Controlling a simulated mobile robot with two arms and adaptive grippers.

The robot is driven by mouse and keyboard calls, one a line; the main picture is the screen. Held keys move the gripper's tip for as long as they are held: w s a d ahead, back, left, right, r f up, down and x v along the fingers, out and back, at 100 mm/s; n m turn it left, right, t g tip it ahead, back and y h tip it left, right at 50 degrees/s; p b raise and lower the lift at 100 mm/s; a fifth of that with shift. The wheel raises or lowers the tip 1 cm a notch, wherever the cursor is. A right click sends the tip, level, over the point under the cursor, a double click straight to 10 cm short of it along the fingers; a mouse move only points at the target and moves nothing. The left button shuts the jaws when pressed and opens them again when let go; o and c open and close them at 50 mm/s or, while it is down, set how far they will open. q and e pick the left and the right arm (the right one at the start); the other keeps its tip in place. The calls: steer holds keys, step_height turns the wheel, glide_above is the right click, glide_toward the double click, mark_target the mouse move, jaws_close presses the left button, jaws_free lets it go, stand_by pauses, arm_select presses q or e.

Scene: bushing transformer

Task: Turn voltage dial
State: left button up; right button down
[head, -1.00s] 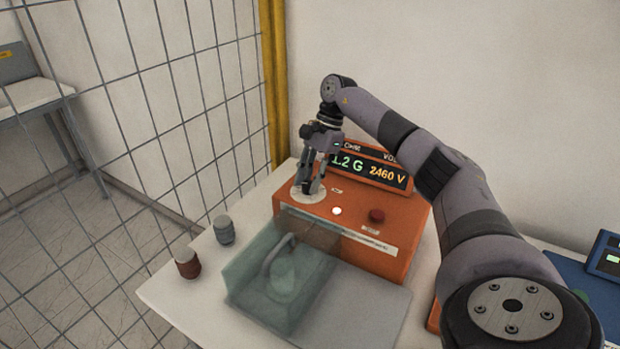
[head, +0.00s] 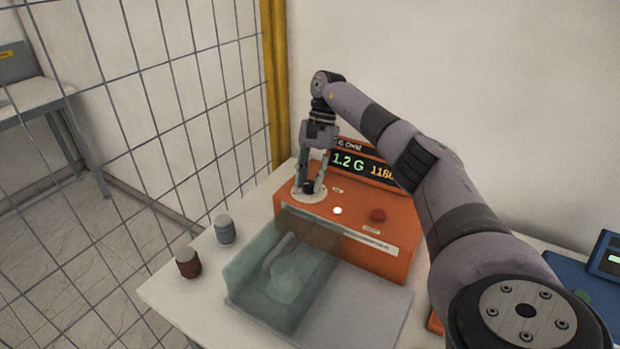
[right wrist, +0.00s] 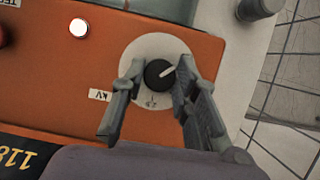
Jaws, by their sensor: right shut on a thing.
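The orange tester (head: 385,248) stands on the white table with a display (head: 362,166) at its back. The display reads "1.2 G" and a number starting "118", partly hidden by my right arm. The black voltage dial (right wrist: 159,75) with a white pointer line sits on a pale round plate (right wrist: 135,50). My right gripper (head: 309,188) points down at the dial from above. In the right wrist view its fingers (right wrist: 158,80) are on both sides of the dial, shut on it. The pointer line aims toward the upper right there. My left gripper is not in view.
A lit white button (head: 337,211) and a red button (head: 377,215) are on the tester's top. A clear greenish cover (head: 285,275) stands in front. A grey cylinder (head: 224,230) and a dark red one (head: 188,263) are at left, near the wire fence (head: 130,120).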

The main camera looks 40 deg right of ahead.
steer(key=c, duration=1.2)
jaws_free()
steer(key=shift+c, duration=0.2)
steer(key=shift+d+r, duration=0.1)
steer(key=shift+r, duration=0.2)
steer(key=v, duration=0.6)
steer(key=shift+d+r, duration=0.2)
steer(key=shift+r, duration=0.2)
steer(key=shift+r, duration=0.1)
